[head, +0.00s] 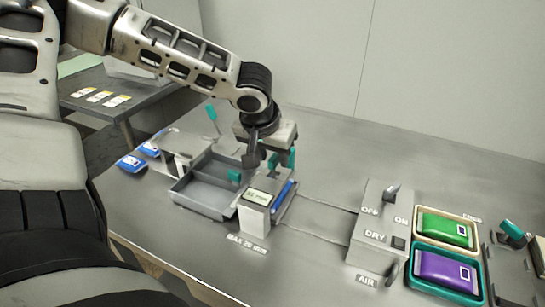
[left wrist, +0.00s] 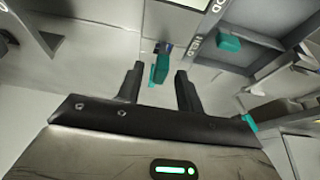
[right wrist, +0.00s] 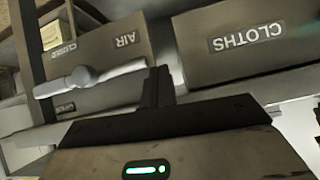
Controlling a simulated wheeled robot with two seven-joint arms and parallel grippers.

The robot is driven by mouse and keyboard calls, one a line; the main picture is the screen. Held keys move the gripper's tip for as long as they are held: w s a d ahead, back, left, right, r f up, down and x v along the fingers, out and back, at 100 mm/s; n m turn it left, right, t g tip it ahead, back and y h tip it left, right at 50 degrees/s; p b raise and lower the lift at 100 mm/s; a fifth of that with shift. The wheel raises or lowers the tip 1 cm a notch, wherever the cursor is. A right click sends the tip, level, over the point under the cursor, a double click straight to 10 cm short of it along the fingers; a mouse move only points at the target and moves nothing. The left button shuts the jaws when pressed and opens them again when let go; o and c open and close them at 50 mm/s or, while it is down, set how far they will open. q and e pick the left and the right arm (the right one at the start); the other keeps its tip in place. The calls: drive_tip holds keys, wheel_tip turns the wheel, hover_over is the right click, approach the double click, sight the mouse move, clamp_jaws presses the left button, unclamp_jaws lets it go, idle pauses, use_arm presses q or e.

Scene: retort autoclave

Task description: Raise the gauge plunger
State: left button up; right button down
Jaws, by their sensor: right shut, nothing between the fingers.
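The gauge (head: 257,207) is a grey box with a small display and a blue strip beside it, near the middle of the head view. Teal grips stand behind it; one teal grip (head: 291,157), likely the plunger's, is right of my left gripper (head: 261,157). In the left wrist view, my left gripper (left wrist: 157,84) is open, with a teal grip (left wrist: 160,68) at the gap between its fingertips. I cannot tell whether they touch. My right gripper (right wrist: 160,86) is shut and empty, near a grey lever (right wrist: 90,76) on the AIR box; it is out of the head view.
A grey open tray (head: 205,195) lies left of the gauge, with blue packs (head: 130,163) further left. A switch box (head: 378,230) and green (head: 445,229) and purple (head: 445,273) packs in trays stand at the right. Bare counter lies behind them.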

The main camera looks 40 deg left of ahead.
use_arm(q)
drive_tip(key=shift+w+f, duration=0.15)
drive_tip(key=shift+f, duration=0.1)
use_arm(e)
drive_tip(key=shift+w+a+r, duration=0.1)
drive_tip(key=shift+w+r, duration=0.05)
drive_tip(key=shift+r, duration=0.05)
use_arm(q)
clamp_jaws()
drive_tip(key=shift+r+p, duration=0.65)
drive_tip(key=shift+r, duration=0.4)
drive_tip(key=shift+f, duration=0.15)
unclamp_jaws()
use_arm(e)
drive_tip(key=shift+d, duration=0.25)
